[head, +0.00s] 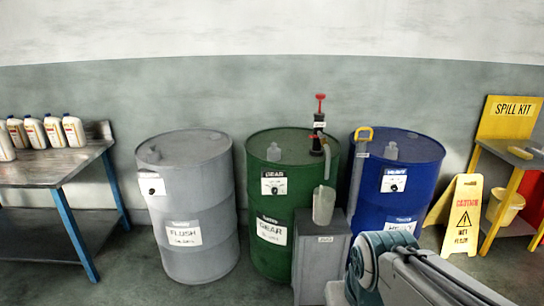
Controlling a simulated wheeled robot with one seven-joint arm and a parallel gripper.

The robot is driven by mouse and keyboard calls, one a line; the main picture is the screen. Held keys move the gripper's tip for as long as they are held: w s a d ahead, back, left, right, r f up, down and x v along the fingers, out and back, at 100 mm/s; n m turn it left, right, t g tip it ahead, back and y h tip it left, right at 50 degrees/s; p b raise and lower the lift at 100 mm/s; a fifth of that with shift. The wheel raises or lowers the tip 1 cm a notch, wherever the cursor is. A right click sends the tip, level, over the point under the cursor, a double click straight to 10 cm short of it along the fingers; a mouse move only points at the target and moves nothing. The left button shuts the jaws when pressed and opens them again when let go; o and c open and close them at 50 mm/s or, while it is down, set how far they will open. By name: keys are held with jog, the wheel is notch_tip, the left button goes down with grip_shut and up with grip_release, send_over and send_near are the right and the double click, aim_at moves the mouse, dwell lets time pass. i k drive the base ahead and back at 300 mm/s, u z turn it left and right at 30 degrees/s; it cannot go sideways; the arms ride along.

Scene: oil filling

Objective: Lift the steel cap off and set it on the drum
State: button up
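A grey drum labelled FLUSH (192,205), a green drum labelled GEAR (262,215) and a blue drum (415,180) stand in a row against the wall. A small greyish fitting sits on each drum top: on the grey drum (155,154), on the green drum (274,152) and on the blue drum (391,151). I cannot tell which, if any, is the steel cap. A hand pump with a red handle (320,98) rises from the green drum. My arm enters at the lower right, in front of the blue drum. My gripper's fingers do not show.
A grey cabinet (321,262) with a pale jug (324,205) stands before the green drum. A yellow-handled grey rod (361,165) stands by the blue drum. A bench with bottles (50,172) is left; a caution sign (462,215) and spill-kit stand (512,117) are right.

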aim_at(274, 150)
jog(key=u, duration=0.65)
jog(key=i, duration=1)
jog(key=u, duration=0.55)
jog(key=i, duration=1.6)
jog(key=z, duration=1.15)
jog(key=i, duration=0.75)
jog(key=z, duration=1.2)
jog(key=i, duration=0.2)
jog(key=z, duration=0.05)
